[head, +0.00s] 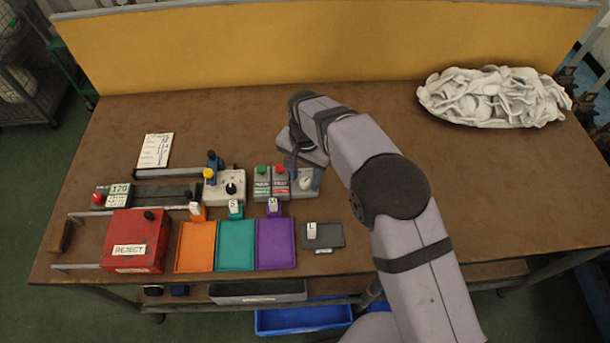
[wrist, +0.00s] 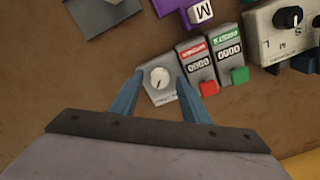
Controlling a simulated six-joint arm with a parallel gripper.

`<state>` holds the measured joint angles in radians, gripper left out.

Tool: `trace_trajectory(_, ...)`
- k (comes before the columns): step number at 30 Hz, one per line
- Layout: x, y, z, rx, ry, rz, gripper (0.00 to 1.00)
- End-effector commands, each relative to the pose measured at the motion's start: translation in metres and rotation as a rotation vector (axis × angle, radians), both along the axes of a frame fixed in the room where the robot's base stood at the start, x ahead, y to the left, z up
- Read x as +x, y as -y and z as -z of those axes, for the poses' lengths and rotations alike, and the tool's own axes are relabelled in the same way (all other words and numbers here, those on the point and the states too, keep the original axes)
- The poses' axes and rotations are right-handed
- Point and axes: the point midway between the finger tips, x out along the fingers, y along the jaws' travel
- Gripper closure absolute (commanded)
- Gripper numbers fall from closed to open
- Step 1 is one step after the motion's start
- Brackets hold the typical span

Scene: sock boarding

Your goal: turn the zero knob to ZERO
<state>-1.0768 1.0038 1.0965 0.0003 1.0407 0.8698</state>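The zero knob (wrist: 160,77) is a round white dial on a small grey box (wrist: 160,95), seen in the wrist view between my fingers. My gripper (wrist: 158,80) is open, with one blue finger on each side of the knob's box in the picture. The fingers appear apart from the knob; whether either touches the box I cannot tell. The knob's marking is too small to read.
Two counters with a red button (wrist: 208,88) and a green button (wrist: 239,75) stand close beside the knob. A box with a black dial (head: 231,188) is further left. Orange (head: 196,246), teal (head: 235,246) and purple (head: 275,243) trays lie in front. A sock pile (head: 495,97) is back right.

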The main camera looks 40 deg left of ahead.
Motion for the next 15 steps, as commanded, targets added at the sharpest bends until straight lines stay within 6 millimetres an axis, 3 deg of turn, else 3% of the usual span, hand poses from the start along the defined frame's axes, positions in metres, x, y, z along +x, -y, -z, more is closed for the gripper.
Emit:
trace_trajectory(10, 0.0, 0.0, -0.001, 0.0, 0.0, -0.002, 0.57)
trace_trajectory(15, 0.001, -0.001, -0.014, 0.002, 0.002, -0.002, 0.57)
